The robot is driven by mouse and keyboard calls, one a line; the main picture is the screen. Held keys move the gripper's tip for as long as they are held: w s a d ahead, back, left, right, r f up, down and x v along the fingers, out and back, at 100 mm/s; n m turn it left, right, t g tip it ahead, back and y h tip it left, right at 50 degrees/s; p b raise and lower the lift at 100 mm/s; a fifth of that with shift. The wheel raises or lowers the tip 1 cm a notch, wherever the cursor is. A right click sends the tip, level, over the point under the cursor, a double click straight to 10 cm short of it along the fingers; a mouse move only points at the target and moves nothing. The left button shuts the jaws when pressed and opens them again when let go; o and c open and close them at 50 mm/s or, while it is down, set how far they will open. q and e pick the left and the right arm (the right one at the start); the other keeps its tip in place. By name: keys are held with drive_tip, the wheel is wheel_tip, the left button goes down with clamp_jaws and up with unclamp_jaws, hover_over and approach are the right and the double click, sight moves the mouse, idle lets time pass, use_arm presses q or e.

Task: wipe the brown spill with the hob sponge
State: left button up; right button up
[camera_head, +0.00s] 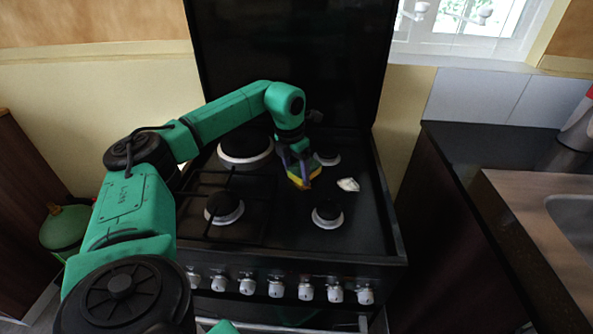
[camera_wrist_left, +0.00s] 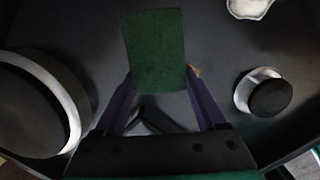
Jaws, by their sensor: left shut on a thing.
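My left gripper (camera_head: 297,167) points down over the middle of the hob (camera_head: 365,215) and is shut on the hob sponge (camera_head: 302,182). The sponge has a green top and yellow sides, and it is low at the black hob surface; I cannot tell whether it touches. In the left wrist view the green face of the sponge (camera_wrist_left: 154,50) sits between the two fingers of my left gripper (camera_wrist_left: 160,82). A small brown patch (camera_wrist_left: 196,71) shows at the sponge's right edge there, perhaps the spill, mostly hidden. My right gripper is not in view.
A crumpled white piece (camera_head: 348,184) lies on the hob right of the sponge. Burners surround it: a large one (camera_head: 245,151) back left and a small one (camera_head: 328,216) front right. A pan support (camera_head: 232,192) covers the left side. The raised lid (camera_head: 290,60) stands behind.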

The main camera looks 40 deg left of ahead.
sight(295, 198)
use_arm(q)
drive_tip(key=shift+s+d, duration=0.5)
drive_tip(key=shift+s, duration=0.2)
drive_tip(key=shift+s+d, duration=0.5)
drive_tip(key=shift+s, duration=0.2)
drive_tip(key=shift+s+d+f+b, duration=0.2)
drive_tip(key=shift+s+d+b, duration=0.1)
drive_tip(key=shift+s+d, duration=0.85)
drive_tip(key=shift+s, duration=0.35)
drive_tip(key=shift+r, duration=0.15)
drive_tip(key=shift+w+a+r+p, duration=0.2)
drive_tip(key=shift+w+a+p, duration=0.15)
drive_tip(key=shift+w+p, duration=0.15)
drive_tip(key=shift+w+a+p, duration=0.45)
drive_tip(key=shift+w+a, duration=0.4)
drive_tip(key=shift+w, duration=0.3)
drive_tip(key=shift+w+a+p, duration=0.6)
drive_tip(key=shift+w+a, duration=0.1)
drive_tip(key=shift+w, duration=0.25)
drive_tip(key=shift+w+a+f, duration=0.2)
drive_tip(key=shift+w+a, duration=0.05)
drive_tip(key=shift+w, duration=0.05)
